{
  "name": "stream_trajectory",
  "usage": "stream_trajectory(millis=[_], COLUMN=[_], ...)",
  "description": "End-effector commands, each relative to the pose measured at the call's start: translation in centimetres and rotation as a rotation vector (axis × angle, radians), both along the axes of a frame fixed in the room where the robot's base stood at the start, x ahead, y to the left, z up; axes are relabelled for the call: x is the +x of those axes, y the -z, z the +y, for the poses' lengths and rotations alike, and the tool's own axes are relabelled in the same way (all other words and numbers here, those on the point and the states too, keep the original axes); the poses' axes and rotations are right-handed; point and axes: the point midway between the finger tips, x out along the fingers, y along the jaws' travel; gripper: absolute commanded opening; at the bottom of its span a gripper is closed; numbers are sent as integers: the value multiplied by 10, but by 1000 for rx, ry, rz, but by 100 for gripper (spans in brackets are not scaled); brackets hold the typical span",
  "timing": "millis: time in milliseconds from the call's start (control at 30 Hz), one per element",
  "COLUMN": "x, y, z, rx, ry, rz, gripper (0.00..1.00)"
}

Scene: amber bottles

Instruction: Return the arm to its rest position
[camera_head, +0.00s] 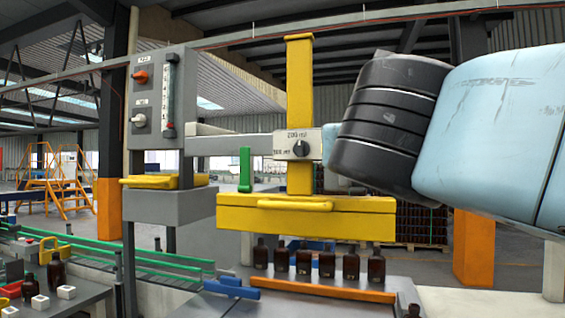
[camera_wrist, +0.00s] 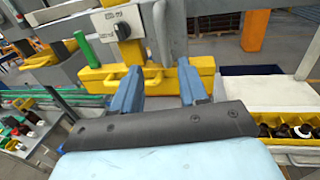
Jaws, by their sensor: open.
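My light-blue arm (camera_head: 490,130) with its black ribbed joint (camera_head: 385,125) is raised across the upper right of the head view. My gripper (camera_wrist: 160,84) shows in the wrist view, with two blue fingers spread apart and nothing between them. The yellow filling machine (camera_head: 305,217) lies beyond the fingers, and it also shows in the wrist view (camera_wrist: 158,92). I cannot tell how far the fingertips are from it. In the head view the gripper itself is not visible.
Several amber bottles (camera_head: 327,262) stand in a row under the machine, behind an orange rail (camera_head: 310,289). A control box (camera_head: 157,105) is on the left. A green-railed conveyor (camera_head: 140,262) runs left. In the wrist view, a yellow crate (camera_wrist: 275,141) holding bottles is at right.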

Motion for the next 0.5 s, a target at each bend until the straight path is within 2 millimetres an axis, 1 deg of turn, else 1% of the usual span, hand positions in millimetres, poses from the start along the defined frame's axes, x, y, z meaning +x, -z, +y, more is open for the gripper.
stream_trajectory(millis=[167,267,367,467,500], x=[1,4,12,22,27], y=[0,-3,-7,-10,-9], z=[-1,-1,-1,2,4], rx=[-6,-66,-214,-433,-531], ry=[0,-12,-41,-87,-107], rz=[-1,-11,-34,-59,-65], gripper=[43,43,43,43,43])
